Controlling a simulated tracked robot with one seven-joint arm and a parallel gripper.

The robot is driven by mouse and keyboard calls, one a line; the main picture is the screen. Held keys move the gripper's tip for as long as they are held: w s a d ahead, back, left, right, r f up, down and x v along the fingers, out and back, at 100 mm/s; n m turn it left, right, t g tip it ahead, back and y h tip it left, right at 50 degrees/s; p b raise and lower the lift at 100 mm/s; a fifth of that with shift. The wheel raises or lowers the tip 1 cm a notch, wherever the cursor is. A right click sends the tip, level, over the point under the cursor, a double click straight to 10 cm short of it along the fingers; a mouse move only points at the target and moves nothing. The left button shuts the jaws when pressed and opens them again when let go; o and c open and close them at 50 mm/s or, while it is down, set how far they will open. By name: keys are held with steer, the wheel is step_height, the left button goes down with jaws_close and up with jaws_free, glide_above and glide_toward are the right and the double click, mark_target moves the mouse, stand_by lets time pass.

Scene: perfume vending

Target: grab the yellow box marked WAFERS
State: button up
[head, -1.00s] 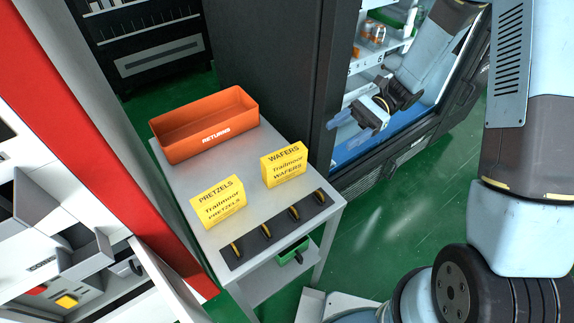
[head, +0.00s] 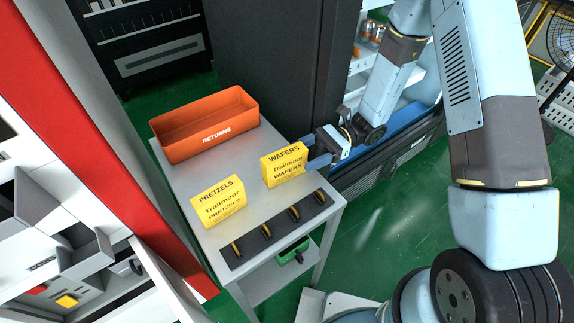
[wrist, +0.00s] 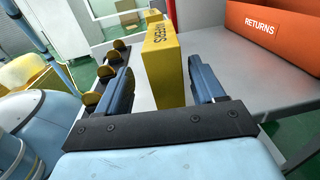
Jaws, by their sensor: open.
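The yellow box marked WAFERS (head: 284,166) stands upright on the grey table (head: 251,187), near its right edge. My gripper (head: 312,154) is open just to the right of the box, with its blue fingers pointing left at it. In the wrist view the WAFERS box (wrist: 163,72) stands ahead, with its near end at or between the two fingertips of my gripper (wrist: 163,85). I cannot tell whether either finger touches it.
A yellow PRETZELS box (head: 218,202) stands to the left on the same table. An orange RETURNS bin (head: 205,125) sits at the back. A dark strip (head: 275,230) with several brown-yellow pieces lies along the front edge. A dark cabinet (head: 285,75) rises behind.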

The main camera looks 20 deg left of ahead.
mark_target(286, 161)
steer(key=shift+w+a+x, duration=0.1)
steer(key=shift+x, duration=1.4)
steer(key=shift+w+a+x, duration=0.1)
steer(key=shift+x, duration=1.4)
steer(key=shift+f, duration=0.1)
steer(key=shift+c, duration=0.5)
steer(key=c, duration=1)
